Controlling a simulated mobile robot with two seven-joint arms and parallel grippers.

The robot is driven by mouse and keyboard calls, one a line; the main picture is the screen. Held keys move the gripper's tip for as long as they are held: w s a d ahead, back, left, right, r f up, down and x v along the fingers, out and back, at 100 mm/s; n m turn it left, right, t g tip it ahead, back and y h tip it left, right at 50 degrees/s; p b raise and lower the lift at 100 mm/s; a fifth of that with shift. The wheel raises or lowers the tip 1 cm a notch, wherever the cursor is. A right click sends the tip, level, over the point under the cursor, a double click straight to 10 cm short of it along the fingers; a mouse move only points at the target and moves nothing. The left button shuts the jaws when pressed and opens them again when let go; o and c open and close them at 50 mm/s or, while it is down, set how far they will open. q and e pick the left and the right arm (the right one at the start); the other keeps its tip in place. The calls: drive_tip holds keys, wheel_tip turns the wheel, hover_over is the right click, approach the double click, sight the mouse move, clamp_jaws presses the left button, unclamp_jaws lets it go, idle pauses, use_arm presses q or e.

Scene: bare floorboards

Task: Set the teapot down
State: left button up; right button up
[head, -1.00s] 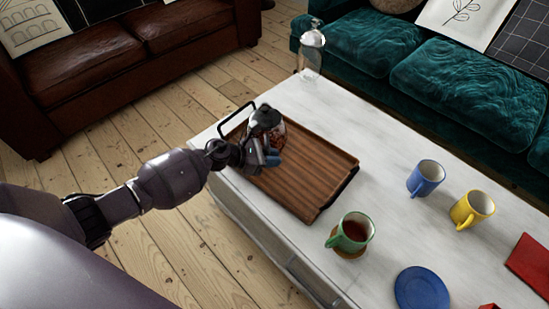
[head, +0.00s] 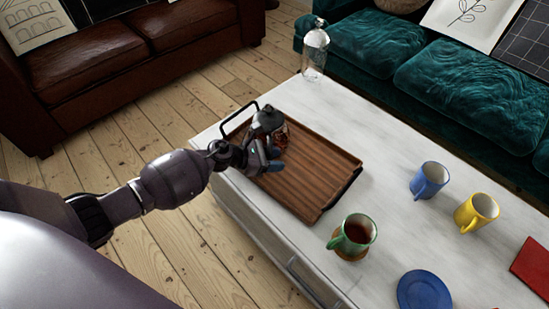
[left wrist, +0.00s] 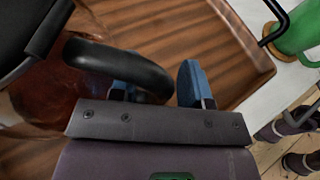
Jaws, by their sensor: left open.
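The teapot (head: 268,118), with a glass body, dark lid and brown-red contents, stands upright on the left part of the wooden tray (head: 318,180). Its black handle (left wrist: 118,68) shows in the left wrist view, with its curved end between my blue-tipped fingers. My left gripper (head: 272,160) is open at the handle, on the near side of the teapot. The fingers are apart; whether one touches the handle is unclear. The gripper hides part of the teapot's lower body.
The tray lies on a white table (head: 390,200). A green mug (head: 354,233) on a coaster, a blue mug (head: 429,179), a yellow mug (head: 476,211) and a blue plate (head: 424,291) are to the right. A glass bottle (head: 314,52) stands at the far corner.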

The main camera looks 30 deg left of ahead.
use_arm(q)
drive_tip(key=shift+s+a+r, duration=0.1)
drive_tip(key=shift+a+r, duration=0.05)
drive_tip(key=shift+r, duration=0.2)
drive_tip(key=p+v, duration=0.2)
drive_tip(key=v, duration=0.9)
drive_tip(key=shift+s+a, duration=0.2)
drive_tip(key=shift+a, duration=0.05)
drive_tip(key=shift+r, duration=0.1)
